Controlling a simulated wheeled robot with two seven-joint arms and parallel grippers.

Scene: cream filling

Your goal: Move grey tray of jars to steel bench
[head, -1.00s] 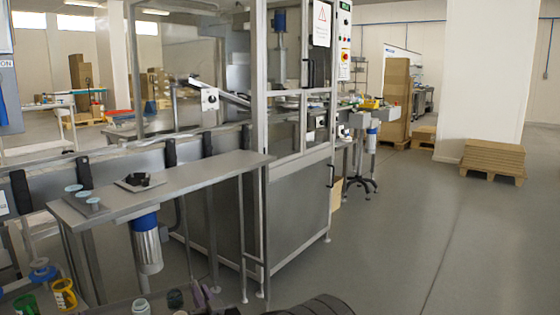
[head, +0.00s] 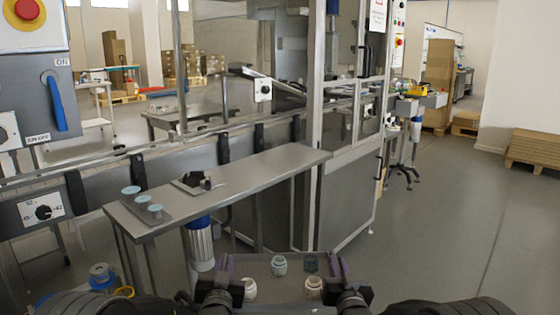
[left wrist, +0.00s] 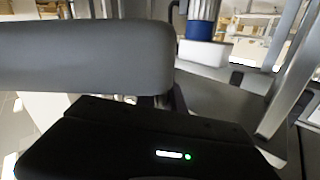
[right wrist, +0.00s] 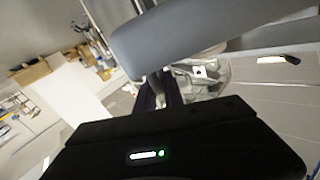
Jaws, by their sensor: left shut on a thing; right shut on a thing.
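The grey tray (head: 262,271) is at the bottom centre of the head view, with several jars on it. Two are white jars (head: 314,287), one is a pale jar (head: 280,265) and one is a dark green jar (head: 311,263). My left gripper (head: 226,280) is shut on the tray's left purple-edged end. My right gripper (head: 341,278) is shut on its right purple-edged end. The steel bench (head: 255,168) runs in front of the machine, ahead of the tray. The tray is apart from the bench, on my side of it. Fingertips are unclear in both wrist views.
Small blue-topped pots stand on a plate (head: 165,217) at the bench's left end. A dark fixture (head: 196,181) sits near the bench's middle; its right part is bare. A blue motor (head: 201,243) hangs below. Open floor (head: 440,220) lies right.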

